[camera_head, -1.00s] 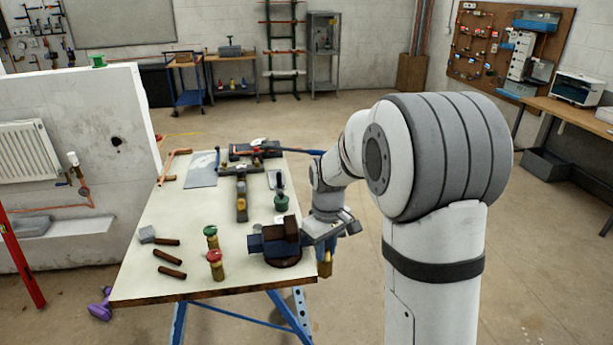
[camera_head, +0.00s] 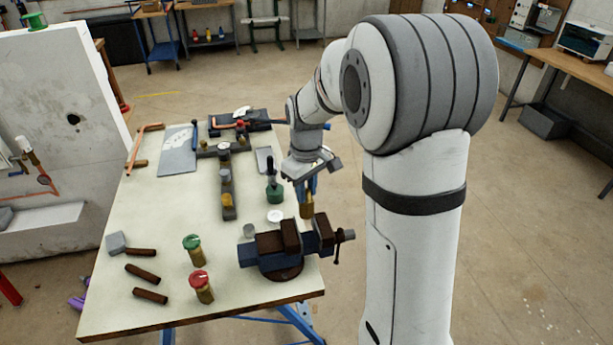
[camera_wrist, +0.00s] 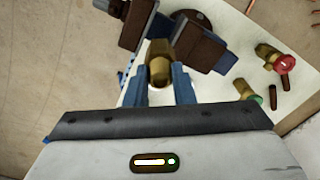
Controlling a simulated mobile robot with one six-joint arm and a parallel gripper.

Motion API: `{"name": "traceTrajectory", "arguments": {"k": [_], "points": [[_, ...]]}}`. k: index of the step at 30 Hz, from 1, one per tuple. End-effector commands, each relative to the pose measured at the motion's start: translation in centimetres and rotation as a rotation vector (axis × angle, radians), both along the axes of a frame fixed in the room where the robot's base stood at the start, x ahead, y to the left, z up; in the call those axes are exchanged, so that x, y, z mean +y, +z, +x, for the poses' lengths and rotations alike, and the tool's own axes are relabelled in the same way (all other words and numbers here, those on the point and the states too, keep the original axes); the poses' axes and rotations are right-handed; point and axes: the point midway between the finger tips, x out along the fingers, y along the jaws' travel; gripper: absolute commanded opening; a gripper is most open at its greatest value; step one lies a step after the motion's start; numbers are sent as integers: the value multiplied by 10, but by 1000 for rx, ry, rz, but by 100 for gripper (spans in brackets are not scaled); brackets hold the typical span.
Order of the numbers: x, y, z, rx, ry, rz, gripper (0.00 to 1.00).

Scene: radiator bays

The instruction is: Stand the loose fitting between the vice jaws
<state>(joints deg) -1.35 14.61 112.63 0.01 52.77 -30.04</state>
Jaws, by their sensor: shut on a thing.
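The brass fitting (camera_head: 307,209) is held upright in my gripper (camera_head: 304,191), which is shut on it. The vice (camera_head: 272,258) stands near the table's front right corner, with two brown jaws (camera_head: 291,236) and an open gap between them. In the head view the fitting's lower end shows at the height of the jaw tops, in line with the gap. In the wrist view the fitting (camera_wrist: 160,68) is between my blue fingers, at the near end of the gap between the jaws (camera_wrist: 200,46). Its exact height over the vice is unclear.
A red-capped fitting (camera_head: 201,287) and a green-capped one (camera_head: 194,250) stand left of the vice. A green bottle (camera_head: 274,192) and a white round lid (camera_head: 275,216) are close behind it. The table's middle left is clear.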

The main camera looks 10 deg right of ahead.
Motion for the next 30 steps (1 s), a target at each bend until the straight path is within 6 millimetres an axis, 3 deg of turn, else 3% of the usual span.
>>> {"name": "traceTrajectory", "arguments": {"k": [8,30], "points": [[-4,-10,0,-1,-9,0,0],[-6,-69,0,0,-15,0,0]]}}
